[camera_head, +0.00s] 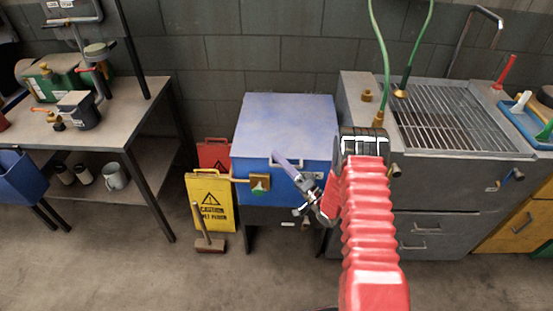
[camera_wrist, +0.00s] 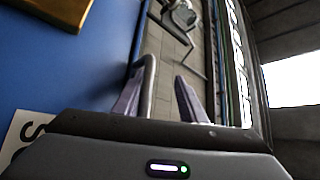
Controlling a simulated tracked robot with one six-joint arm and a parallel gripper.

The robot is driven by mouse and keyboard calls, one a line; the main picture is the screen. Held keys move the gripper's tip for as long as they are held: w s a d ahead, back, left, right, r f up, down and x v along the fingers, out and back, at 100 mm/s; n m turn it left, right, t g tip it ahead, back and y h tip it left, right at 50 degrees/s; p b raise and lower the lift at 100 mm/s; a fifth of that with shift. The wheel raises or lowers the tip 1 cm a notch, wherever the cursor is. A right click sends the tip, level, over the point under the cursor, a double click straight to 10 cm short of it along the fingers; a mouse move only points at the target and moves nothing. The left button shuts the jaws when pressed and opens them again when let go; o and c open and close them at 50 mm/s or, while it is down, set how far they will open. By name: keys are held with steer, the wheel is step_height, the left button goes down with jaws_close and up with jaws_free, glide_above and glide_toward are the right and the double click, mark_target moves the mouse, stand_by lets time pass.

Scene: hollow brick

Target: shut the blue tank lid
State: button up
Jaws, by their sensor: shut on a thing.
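The blue tank (camera_head: 247,166) stands against the wall in the middle of the head view. Its pale blue lid (camera_head: 289,117) lies over the top and looks flat; I cannot tell whether a small gap is left under it. My gripper (camera_head: 279,158) is at the lid's front edge, reaching in from the right. In the wrist view my gripper (camera_wrist: 159,75) has its two purple fingers on either side of a grey bar handle (camera_wrist: 149,78) next to a blue face. It is shut on this handle. The exact contact is partly hidden.
A grey sink unit (camera_head: 440,188) is close on the right. The floor in front is clear.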

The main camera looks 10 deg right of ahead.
steer(key=shift+m, duration=0.4)
steer(key=v, duration=1.3)
steer(key=shift+s+d+f, duration=0.1)
steer(key=shift+s, duration=0.05)
steer(key=shift+c, duration=0.2)
